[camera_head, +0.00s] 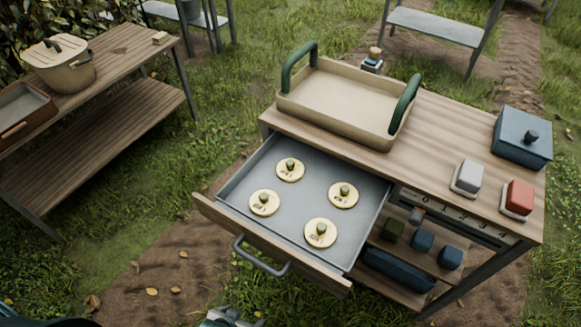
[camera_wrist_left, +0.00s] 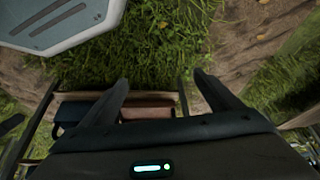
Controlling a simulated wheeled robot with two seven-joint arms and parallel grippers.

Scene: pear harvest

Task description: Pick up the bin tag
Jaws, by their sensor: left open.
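One is at the back left (camera_head: 290,170), one at the right (camera_head: 343,195), one at the left (camera_head: 264,203) and one at the front (camera_head: 320,233). My left gripper (camera_head: 225,318) only just shows at the bottom edge of the head view, in front of the drawer and apart from the tags. In the left wrist view its two fingers (camera_wrist_left: 161,80) are spread with nothing held. No tag shows there. My right gripper is not in view.
The drawer front with its handle (camera_head: 262,262) sticks out towards me. A beige tray with green handles (camera_head: 340,98), a blue box (camera_head: 522,137), and grey (camera_head: 468,177) and red (camera_head: 518,198) blocks stand on the bench. A side table (camera_head: 110,62) is at left.

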